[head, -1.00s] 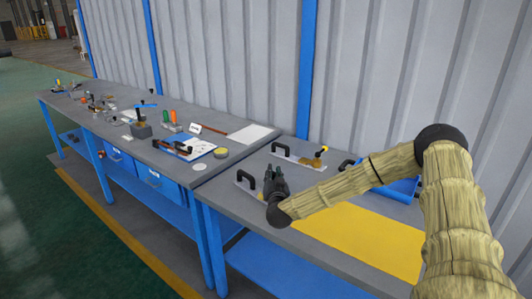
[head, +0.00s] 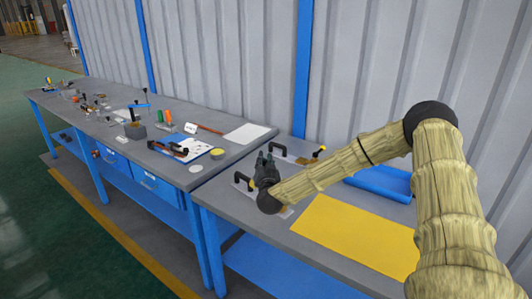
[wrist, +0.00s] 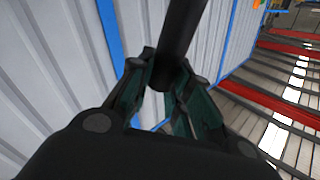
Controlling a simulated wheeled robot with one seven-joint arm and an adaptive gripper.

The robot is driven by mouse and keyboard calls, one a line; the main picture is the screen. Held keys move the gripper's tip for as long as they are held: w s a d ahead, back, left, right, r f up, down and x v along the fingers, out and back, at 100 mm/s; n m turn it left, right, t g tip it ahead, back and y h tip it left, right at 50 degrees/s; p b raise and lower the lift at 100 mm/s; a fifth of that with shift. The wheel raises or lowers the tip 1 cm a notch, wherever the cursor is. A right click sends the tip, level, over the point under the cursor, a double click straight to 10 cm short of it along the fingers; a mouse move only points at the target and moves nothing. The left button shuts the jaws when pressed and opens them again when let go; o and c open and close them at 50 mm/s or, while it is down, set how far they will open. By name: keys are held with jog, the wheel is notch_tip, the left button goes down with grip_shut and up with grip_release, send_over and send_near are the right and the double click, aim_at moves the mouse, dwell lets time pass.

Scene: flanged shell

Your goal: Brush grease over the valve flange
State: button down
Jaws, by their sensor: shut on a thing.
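My gripper (head: 265,160) is above the near workbench, fingers pointing up and away in the head view. In the wrist view its fingers (wrist: 172,88) are closed around a dark, round rod or handle (wrist: 180,35); its far end is out of frame. A second black-handled plate (head: 238,187) lies partly behind my gripper. I cannot tell which part is the valve flange. A small round yellow-topped tin (head: 217,153) stands on the left bench.
A yellow mat (head: 355,236) covers the front of the near bench; a blue tray (head: 380,182) lies behind it, partly hidden by my arm. The left bench (head: 215,178) holds tools, papers and several small parts. A corrugated wall (head: 400,70) stands close behind.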

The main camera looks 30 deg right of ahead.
jog(key=shift+s+r+p, duration=0.1)
jog(key=shift+r+p, duration=0.45)
jog(key=shift+r, duration=0.9)
